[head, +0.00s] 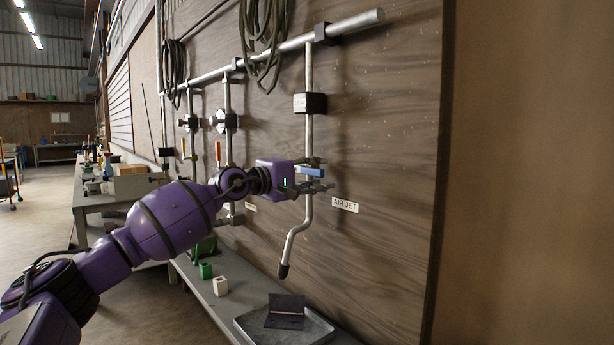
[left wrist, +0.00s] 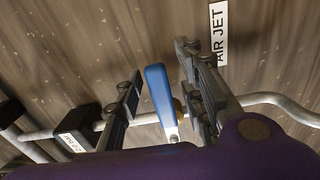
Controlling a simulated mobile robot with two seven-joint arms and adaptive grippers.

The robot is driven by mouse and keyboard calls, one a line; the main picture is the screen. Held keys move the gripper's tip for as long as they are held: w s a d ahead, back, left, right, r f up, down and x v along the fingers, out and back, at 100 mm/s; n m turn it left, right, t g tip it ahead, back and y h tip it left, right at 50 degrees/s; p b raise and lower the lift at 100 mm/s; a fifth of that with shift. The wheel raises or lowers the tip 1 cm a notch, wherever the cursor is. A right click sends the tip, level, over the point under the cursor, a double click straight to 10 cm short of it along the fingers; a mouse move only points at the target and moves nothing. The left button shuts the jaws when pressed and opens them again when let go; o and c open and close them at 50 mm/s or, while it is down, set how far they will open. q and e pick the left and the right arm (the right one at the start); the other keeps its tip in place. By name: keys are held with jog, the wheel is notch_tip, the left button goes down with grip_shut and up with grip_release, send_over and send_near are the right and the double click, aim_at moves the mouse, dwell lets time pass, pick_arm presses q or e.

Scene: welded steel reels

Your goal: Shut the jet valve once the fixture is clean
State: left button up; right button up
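The jet valve's blue handle (head: 312,172) is on the vertical air pipe, above the AIR JET label (head: 345,204). It lies crosswise to the pipe. My left gripper (head: 322,187) is at the valve. A dark angled plate, seemingly the fixture (head: 286,310), is in a grey tray (head: 250,325) below the bent nozzle (head: 284,270). I cannot tell any dirt on it. My right gripper is out of view.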

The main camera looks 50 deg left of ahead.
pick_arm(q)
jog(key=s+a, duration=0.1)
jog(key=s, duration=1.1)
jog(key=shift+w, duration=0.1)
